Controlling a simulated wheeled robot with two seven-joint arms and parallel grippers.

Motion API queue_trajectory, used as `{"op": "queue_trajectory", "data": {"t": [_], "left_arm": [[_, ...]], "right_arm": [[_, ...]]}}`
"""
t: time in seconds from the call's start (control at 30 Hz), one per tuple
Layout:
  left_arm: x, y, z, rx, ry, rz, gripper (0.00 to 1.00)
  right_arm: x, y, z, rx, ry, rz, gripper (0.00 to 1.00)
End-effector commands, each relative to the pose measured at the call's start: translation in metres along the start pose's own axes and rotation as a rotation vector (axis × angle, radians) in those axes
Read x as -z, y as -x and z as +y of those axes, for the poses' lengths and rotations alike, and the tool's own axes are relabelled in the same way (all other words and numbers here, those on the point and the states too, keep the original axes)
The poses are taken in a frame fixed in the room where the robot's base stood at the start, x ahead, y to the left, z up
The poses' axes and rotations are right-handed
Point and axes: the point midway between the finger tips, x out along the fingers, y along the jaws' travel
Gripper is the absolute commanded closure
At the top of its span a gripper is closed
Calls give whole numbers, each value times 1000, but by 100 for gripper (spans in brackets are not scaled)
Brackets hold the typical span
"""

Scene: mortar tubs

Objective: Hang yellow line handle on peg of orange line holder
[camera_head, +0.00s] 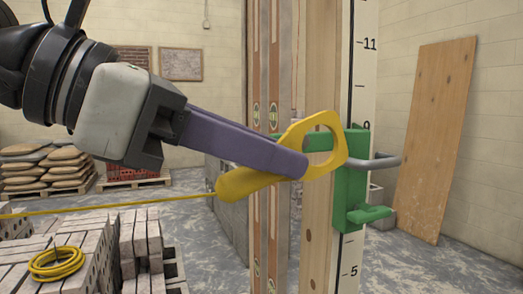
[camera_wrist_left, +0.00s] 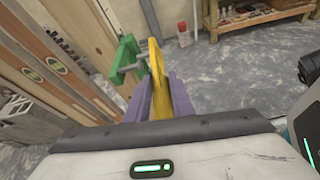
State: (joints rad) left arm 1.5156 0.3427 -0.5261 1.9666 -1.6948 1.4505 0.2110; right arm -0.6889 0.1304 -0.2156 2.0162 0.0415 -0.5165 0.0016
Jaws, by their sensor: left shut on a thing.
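My left gripper (camera_head: 300,165), with purple fingers, is shut on the yellow line handle (camera_head: 236,184). The handle's open loop tilts up to the right beyond the fingertips. A taut yellow line runs from its lower end to the left. In the left wrist view the handle (camera_wrist_left: 155,58) stands edge-on between the fingers (camera_wrist_left: 160,100). A green holder (camera_head: 352,190) with a grey peg (camera_head: 385,161) is on the upright post. The loop overlaps the holder in the head view; I cannot tell whether it touches or surrounds the peg. No orange holder shows. My right gripper is not in view.
The wooden post carries a numbered scale (camera_head: 364,70). Grey brick stacks (camera_head: 90,250) with a coil of yellow line (camera_head: 56,264) stand at lower left. A board (camera_head: 435,140) leans on the right wall. Floor between post and board is mostly clear.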

Motion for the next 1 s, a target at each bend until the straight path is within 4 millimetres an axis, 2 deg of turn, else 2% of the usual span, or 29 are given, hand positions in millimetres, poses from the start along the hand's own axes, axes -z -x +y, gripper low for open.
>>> {"op": "queue_trajectory", "data": {"t": [0.6, 1.0], "left_arm": [[-3, 2, -25, 1, -1, -1, 100], [-4, 2, -27, 0, 0, -1, 100]], "right_arm": [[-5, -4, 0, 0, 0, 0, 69], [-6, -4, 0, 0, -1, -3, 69]]}}
